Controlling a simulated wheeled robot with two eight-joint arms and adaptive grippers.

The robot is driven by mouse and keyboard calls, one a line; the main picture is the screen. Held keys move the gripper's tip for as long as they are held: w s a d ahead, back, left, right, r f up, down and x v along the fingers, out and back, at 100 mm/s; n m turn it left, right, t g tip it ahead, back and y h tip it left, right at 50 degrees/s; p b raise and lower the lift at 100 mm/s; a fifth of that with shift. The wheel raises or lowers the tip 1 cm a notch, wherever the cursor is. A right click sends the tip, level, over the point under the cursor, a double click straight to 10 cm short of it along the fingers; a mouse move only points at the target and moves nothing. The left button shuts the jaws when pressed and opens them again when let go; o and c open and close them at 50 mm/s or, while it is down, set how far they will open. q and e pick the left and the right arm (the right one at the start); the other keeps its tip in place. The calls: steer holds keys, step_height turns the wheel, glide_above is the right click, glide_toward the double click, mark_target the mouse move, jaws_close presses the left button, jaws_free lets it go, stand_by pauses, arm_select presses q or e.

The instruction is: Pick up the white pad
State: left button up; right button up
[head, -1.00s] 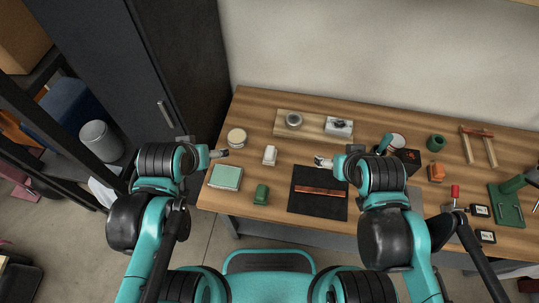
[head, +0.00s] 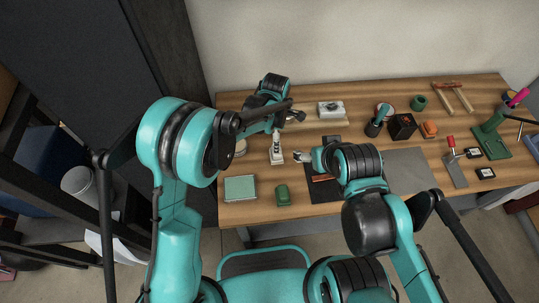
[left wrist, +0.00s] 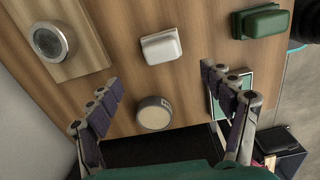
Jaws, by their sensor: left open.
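The white pad (head: 277,156) lies on the wooden table, left of the black mat. In the left wrist view the pad (left wrist: 161,46) lies just beyond the fingertips, between the two fingers' lines. My left gripper (left wrist: 160,78) is open and empty above the table. In the head view my left arm reaches over the table's back left, and its fingers are hard to make out near the pad.
A round tin (left wrist: 154,113) lies between my left fingers in the wrist view. A green block (head: 283,194) and a pale green pad (head: 240,187) lie nearer the front edge. A wooden board (left wrist: 84,58) with a round dial (left wrist: 49,42) is close by.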

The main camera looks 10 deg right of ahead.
arm_select(q)
steer(key=shift+n, duration=0.4)
steer(key=f, duration=0.2)
steer(key=d+f+b, duration=0.1)
steer(key=f, duration=0.1)
steer(key=shift+s+d+f, duration=0.1)
steer(key=shift+s+f, duration=0.05)
steer(key=f+b, duration=0.1)
steer(key=f, duration=0.2)
steer(key=f+b, duration=0.1)
steer(key=f, duration=0.1)
steer(key=shift+a+f+b, duration=0.2)
steer(key=shift+f+b, duration=0.1)
steer(key=shift+f, duration=0.1)
steer(key=shift+r, duration=0.1)
steer(key=c, duration=1.3)
